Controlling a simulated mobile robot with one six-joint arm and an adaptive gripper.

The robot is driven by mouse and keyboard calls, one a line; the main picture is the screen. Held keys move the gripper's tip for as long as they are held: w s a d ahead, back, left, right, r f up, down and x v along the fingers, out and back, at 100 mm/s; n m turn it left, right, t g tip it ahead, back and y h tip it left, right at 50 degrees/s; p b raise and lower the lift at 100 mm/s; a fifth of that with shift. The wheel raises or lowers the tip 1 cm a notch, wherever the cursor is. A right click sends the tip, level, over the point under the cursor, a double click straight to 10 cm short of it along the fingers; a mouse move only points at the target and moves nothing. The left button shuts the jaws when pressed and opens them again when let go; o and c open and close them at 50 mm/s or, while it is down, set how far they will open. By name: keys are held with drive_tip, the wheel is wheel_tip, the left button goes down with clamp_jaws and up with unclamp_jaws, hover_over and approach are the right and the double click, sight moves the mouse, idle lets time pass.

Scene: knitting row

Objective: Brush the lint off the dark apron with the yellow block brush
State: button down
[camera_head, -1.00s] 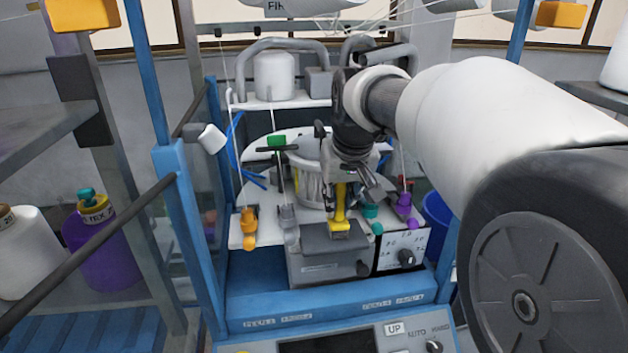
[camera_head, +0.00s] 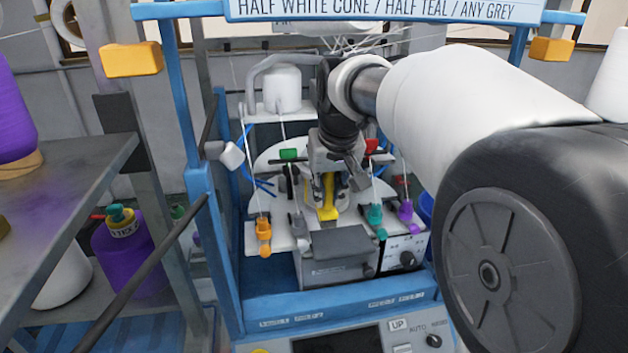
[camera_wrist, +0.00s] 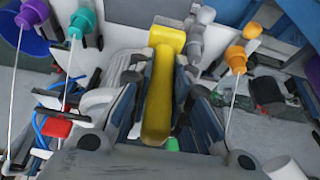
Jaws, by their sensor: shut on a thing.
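My gripper (camera_head: 327,188) is shut on the yellow block brush (camera_head: 327,211), gripping its long handle. In the wrist view the brush handle (camera_wrist: 157,105) lies between the two fingers, with the yellow block (camera_wrist: 167,37) beyond the fingertips. A dark grey, flat-topped surface (camera_head: 338,242) at the front of the machine looks like the apron. The brush hangs just behind its rear edge in the head view. I cannot tell whether the bristles touch anything. I cannot make out lint at this size.
Orange (camera_head: 264,232), teal (camera_head: 375,215) and purple (camera_head: 406,210) feeders stand around the apron, with a grey one (camera_head: 298,224) close to the brush. A dial box (camera_head: 404,252) sits at right. Blue posts (camera_head: 213,235) and a dark rail (camera_head: 150,262) flank the left.

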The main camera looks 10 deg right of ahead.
drive_tip(key=shift+r+p, duration=0.75)
drive_tip(key=shift+r, duration=0.35)
drive_tip(key=shift+d+f, duration=0.1)
